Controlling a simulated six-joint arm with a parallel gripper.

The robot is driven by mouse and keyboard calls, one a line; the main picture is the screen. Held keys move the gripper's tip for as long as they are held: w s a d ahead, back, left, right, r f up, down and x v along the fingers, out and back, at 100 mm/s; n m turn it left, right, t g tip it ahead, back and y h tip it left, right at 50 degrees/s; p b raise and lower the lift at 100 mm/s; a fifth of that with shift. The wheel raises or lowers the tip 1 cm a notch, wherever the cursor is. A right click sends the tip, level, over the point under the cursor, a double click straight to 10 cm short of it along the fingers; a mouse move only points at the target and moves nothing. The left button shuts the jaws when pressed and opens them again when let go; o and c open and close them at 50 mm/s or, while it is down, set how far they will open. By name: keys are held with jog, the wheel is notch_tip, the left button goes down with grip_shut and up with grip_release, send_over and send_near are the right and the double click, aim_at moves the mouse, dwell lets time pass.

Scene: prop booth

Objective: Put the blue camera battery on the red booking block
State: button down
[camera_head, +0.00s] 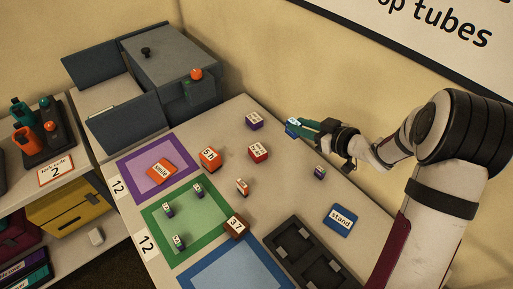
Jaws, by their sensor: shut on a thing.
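My gripper (297,124) is shut on a small blue piece with a pale label, which looks like the blue camera battery (291,132). It is at the far right of the table, near the wall; I cannot tell its height above the surface. The fingers hide part of the battery. The red booking block (258,155), a red cube with a white printed top, stands on the table to the left of and nearer than my gripper. Its print is too small to read. Its top looks clear, and the battery is apart from it.
A purple block (254,125) stands behind the red one, an orange block (209,162) to its left. A small red-orange piece (242,190) and a brown block (237,233) are nearer. A small purple piece (319,174), blue card (346,213) and dark tray (290,230) lie right.

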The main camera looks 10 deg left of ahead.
jog(key=shift+w+a+f, duration=0.35)
jog(key=shift+a+f, duration=1.3)
jog(key=shift+f, duration=0.15)
jog(key=shift+w+a+f, duration=0.4)
jog(key=shift+a+f, duration=1.25)
jog(key=shift+f, duration=0.1)
jog(key=shift+w+a+f, duration=0.35)
jog(key=shift+a+f, duration=1.3)
jog(key=shift+f, duration=0.15)
jog(key=c, duration=0.6)
grip_release()
jog(key=shift+f, duration=0.15)
jog(key=shift+c, duration=0.2)
